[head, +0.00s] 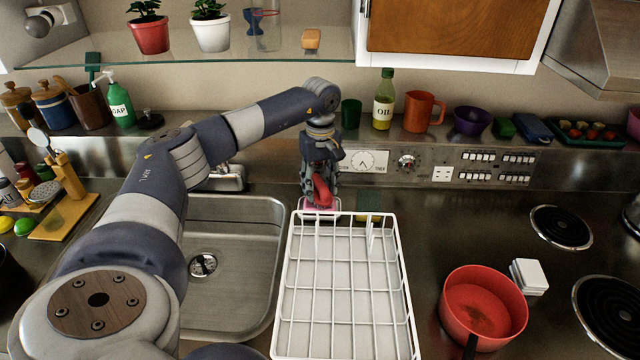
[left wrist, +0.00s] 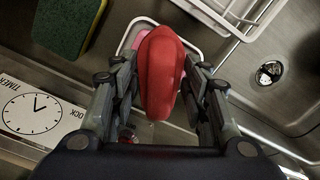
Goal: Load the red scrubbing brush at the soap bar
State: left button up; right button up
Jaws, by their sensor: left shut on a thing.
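My left gripper (head: 319,184) is shut on the red scrubbing brush (left wrist: 160,72), behind the wire rack and beside the sink. The brush also shows in the head view (head: 322,193), low between the fingers. Just below it is the pink soap bar (head: 318,204), mostly hidden by the brush and gripper. In the left wrist view a pale dish rim (left wrist: 124,44) shows around the soap, with only slivers of pink beside the brush. I cannot tell whether the brush touches the soap. My right gripper is not in view.
The white wire rack (head: 292,290) stands in front of the gripper, with the steel sink (head: 235,310) to its left. A green and yellow sponge (left wrist: 68,24) lies near the dish. The back panel with a timer clock (head: 366,161) is close behind. A red pan (head: 483,305) stands right.

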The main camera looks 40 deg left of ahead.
pick_arm(q)
jog(key=shift+f, duration=0.2)
dwell(1.1)
